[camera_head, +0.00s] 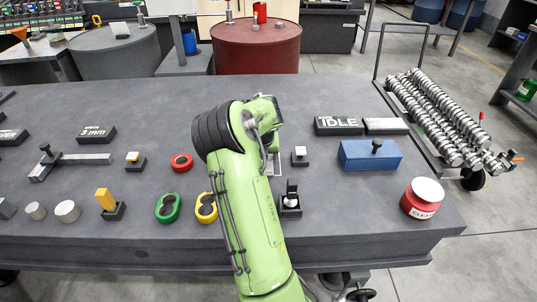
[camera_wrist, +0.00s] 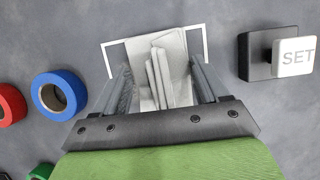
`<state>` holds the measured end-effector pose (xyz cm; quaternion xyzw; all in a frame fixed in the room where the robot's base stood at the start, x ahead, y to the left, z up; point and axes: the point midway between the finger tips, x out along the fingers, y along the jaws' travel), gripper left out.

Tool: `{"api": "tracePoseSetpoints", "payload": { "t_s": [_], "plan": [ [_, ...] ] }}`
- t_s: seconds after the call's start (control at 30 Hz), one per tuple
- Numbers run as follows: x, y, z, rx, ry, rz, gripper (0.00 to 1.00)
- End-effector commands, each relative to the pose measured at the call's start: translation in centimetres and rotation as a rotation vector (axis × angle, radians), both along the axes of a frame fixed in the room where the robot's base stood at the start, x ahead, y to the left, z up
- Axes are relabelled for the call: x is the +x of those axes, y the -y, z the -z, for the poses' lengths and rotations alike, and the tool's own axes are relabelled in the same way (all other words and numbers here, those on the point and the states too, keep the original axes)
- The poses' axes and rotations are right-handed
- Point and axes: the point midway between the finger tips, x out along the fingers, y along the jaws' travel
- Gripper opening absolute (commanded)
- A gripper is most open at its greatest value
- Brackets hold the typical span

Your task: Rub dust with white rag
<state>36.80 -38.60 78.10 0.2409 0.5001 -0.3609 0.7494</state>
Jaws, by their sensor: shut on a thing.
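The white rag (camera_wrist: 172,45) is in the wrist view, a pale cloth with folds standing up between the fingers of my gripper (camera_wrist: 161,80). My gripper is shut on the rag at the tabletop. The rag's lower part is hidden by my gripper. A white corner-marked outline (camera_wrist: 202,42) lies on the grey table around the rag. In the head view my green arm covers most of this spot. I cannot make out any dust in either view.
A SET block (camera_wrist: 293,56) is right of my gripper; a blue ring (camera_wrist: 80,92) and a red ring (camera_wrist: 8,104) are left. On the table (camera_head: 330,215) stand a blue box (camera_head: 355,158) and a red CLEAN button (camera_head: 420,205). A red barrel (camera_head: 255,55) stands behind.

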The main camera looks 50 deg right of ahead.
Motion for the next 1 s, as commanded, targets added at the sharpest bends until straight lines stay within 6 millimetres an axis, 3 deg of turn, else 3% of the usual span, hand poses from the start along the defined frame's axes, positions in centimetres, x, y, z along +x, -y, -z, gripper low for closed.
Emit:
{"api": "tracePoseSetpoints", "payload": {
  "t_s": [0.67, 1.0],
  "plan": [
    [4.5, -3.8, 0.2, 0.007, -0.003, -0.008, 0.49],
    [4.6, -3.9, 0.0, 0.006, -0.002, -0.004, 0.49]
  ]
}}
